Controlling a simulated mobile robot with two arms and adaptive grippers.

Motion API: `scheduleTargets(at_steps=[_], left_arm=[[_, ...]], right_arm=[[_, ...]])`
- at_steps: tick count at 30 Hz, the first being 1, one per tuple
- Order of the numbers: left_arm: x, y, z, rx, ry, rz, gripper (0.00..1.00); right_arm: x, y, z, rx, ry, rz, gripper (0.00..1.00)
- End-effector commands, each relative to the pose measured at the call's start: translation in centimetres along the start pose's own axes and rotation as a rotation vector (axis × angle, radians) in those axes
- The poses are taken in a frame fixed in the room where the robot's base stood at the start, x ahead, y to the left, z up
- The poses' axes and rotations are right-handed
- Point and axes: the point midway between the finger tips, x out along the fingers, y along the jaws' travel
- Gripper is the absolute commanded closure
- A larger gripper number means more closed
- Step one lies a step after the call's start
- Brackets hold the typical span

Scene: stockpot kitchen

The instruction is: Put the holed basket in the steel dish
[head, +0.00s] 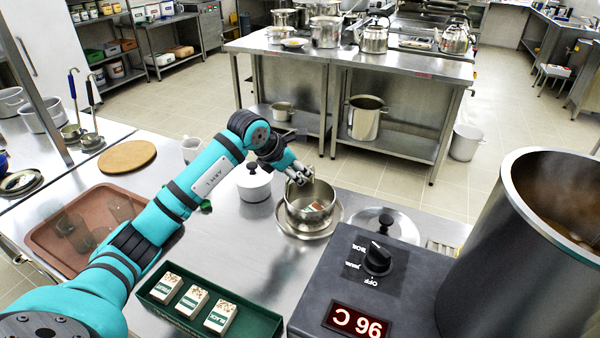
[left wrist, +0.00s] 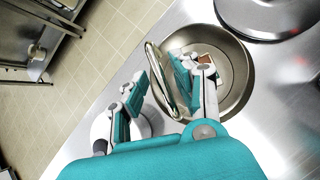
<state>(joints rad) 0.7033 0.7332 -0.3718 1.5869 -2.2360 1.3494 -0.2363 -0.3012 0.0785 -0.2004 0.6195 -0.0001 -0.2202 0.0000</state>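A round steel vessel (head: 306,214), which looks like the basket, stands over a wide shallow steel dish (head: 284,226); I cannot make out holes or whether it is fully seated. A small brown and white piece shows inside it. My left gripper (head: 299,178) is at the vessel's far rim. In the left wrist view, the fingers (left wrist: 165,82) are spread to either side of a shiny curved rim (left wrist: 158,70), one finger over the inside and one outside. A gap shows beside the outer finger. Round steel (left wrist: 241,76) spreads behind. My right gripper is not in view.
A white lidded pot (head: 254,183) stands just left of the dish. A steel lid (head: 386,224) lies to the right. A dark control box (head: 350,287) and a tall steamy stockpot (head: 520,270) fill the front right. A green tray (head: 254,326) holds small boxes.

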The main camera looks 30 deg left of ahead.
Motion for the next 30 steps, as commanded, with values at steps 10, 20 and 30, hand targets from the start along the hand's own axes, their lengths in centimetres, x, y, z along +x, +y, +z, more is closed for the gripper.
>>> scheduleTargets(at_steps=[10,20,30], left_arm=[[-7.1,0.1,-0.1,0.003,-0.002,0.005,0.71],[-10.8,0.0,0.0,0.002,0.0,0.001,0.71],[-10.9,0.0,0.0,0.001,0.001,0.0,0.71]], right_arm=[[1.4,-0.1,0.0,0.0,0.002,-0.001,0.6],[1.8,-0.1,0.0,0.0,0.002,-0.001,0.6],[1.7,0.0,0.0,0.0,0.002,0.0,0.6]])
